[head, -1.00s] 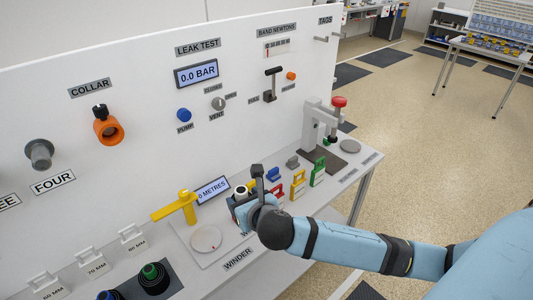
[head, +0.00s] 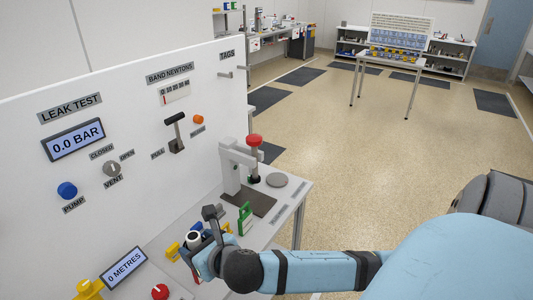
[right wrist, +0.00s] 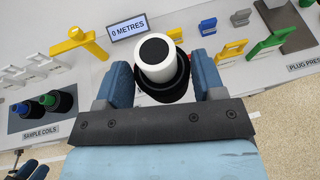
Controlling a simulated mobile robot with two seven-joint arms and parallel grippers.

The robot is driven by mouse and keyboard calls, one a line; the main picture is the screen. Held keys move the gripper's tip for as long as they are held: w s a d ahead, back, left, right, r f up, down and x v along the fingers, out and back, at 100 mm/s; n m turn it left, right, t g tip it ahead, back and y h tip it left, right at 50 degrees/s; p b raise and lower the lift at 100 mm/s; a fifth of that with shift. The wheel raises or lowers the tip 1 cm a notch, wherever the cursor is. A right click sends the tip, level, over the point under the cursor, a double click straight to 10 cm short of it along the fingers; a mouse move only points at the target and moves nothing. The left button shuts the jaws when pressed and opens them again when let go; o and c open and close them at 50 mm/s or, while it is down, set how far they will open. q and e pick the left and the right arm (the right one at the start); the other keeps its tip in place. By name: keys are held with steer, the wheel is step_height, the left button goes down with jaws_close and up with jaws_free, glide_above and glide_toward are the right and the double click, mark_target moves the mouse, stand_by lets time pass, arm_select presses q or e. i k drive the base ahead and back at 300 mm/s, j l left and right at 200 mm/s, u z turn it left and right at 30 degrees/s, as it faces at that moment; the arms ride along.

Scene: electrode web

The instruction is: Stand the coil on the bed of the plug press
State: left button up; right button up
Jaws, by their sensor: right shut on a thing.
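The coil (right wrist: 155,58), with a white core, dark centre and black body, is between the blue fingers of my right gripper (right wrist: 158,80) in the right wrist view. The gripper is shut on it. In the head view my right gripper (head: 207,258) holds the coil (head: 194,239) over the bench's near part, left of the plug press. The plug press (head: 232,165) has a red knob and a dark flat bed (head: 250,201) with clear space on it. Dark blue parts at the right wrist view's lower left corner may be my left gripper (right wrist: 28,168).
A green frame-shaped tool (head: 245,217) stands between my right gripper and the press bed. A grey disc (head: 277,180) lies right of the press. Yellow and blue tools stand close by. The white panel (head: 120,170) rises behind the bench.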

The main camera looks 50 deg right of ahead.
mark_target(255, 201)
steer(key=i+l+z, duration=0.1)
steer(key=l, duration=0.3)
steer(key=i+l+z, duration=0.15)
steer(key=l, duration=0.25)
steer(key=i+l+z, duration=0.1)
steer(key=i+l, duration=0.25)
